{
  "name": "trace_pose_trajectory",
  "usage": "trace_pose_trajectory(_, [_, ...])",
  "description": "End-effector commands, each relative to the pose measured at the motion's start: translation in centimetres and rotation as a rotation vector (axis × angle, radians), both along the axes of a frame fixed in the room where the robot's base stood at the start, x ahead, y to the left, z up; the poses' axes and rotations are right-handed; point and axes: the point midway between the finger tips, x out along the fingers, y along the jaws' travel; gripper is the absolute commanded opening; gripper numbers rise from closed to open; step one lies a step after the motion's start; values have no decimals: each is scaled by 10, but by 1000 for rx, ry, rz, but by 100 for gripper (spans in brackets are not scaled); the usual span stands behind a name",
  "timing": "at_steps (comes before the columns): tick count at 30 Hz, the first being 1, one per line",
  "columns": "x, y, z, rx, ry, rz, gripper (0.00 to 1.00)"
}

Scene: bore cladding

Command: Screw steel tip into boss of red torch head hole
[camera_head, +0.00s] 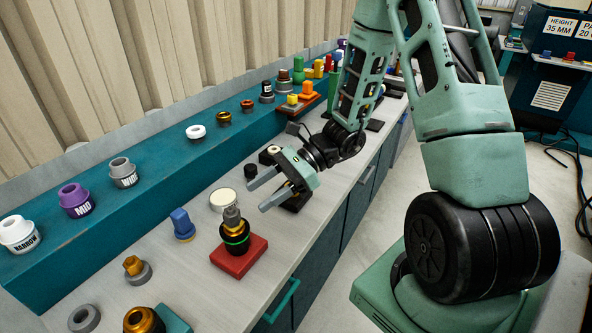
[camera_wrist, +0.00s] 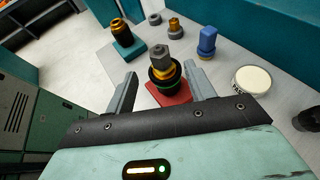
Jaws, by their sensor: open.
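The torch head (camera_head: 235,236), black and brass with a green ring, stands upright on a red block (camera_head: 240,262) on the bench. The grey steel tip (camera_head: 231,216) sits upright on top of it, over the brass boss; how deep it is threaded cannot be told. In the wrist view the steel tip (camera_wrist: 160,53) and torch head (camera_wrist: 163,85) appear between the fingers. My gripper (camera_head: 257,197) is open and empty, its fingers above and to the right of the tip, apart from it. The gripper also shows in the wrist view (camera_wrist: 160,69). The boss hole is hidden.
A blue plug (camera_head: 182,224) and a white-topped round tin (camera_head: 223,199) stand close by. A brass piece on a grey ring (camera_head: 137,270) and another black-and-brass head (camera_head: 143,320) stand nearer. Labelled collars, including a purple one (camera_head: 75,199), line the teal ledge (camera_head: 150,185).

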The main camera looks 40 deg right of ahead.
Motion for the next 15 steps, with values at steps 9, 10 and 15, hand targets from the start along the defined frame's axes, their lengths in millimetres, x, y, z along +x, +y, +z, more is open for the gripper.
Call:
trace_pose_trajectory(9, [-13, -61, 25, -2, -2, -1, 54])
trace_pose_trajectory(10, [-14, -66, 27, -1, -2, -2, 54])
trace_pose_trajectory(15, [-17, -79, 33, -1, -1, -1, 54])
